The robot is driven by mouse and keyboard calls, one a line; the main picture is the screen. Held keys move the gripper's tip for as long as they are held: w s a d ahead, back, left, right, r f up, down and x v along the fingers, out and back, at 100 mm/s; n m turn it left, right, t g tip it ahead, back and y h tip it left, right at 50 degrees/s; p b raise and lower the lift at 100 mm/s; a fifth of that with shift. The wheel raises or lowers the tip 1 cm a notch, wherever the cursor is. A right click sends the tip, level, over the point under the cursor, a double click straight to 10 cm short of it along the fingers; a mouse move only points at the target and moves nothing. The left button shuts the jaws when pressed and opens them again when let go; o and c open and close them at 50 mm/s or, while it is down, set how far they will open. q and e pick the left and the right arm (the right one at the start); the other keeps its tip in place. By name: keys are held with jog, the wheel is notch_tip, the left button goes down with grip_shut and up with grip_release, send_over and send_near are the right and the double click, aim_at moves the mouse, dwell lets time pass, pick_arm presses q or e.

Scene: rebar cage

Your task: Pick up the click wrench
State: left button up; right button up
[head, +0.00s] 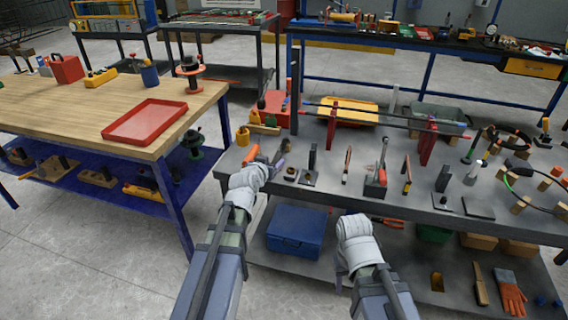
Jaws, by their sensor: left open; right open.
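Several slim hand tools lie or stand on the grey bench (320,190). One has a reddish-brown handle (347,165), and one is orange and black (407,174). A grey upright tool with a red part (377,178) stands between them. At this size I cannot tell which of them is the click wrench. My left gripper (276,166) is open at the bench's left front edge, close to an orange-handled tool (251,155). My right gripper (346,262) is low in front of the bench, below its top. Its fingers are mostly hidden by the wrist, and I see nothing held.
Long dark bars on red stands (427,143) cross the bench's back. A cable ring with wooden blocks (545,185) fills its right end. A blue box (297,232) sits on the lower shelf. A wooden table with a red tray (146,122) stands left.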

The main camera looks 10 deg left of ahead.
aim_at(279, 154)
pick_arm(q)
jog(key=shift+b+x, duration=1.5)
jog(key=shift+x, duration=2.55)
jog(key=shift+r, duration=0.15)
grip_shut()
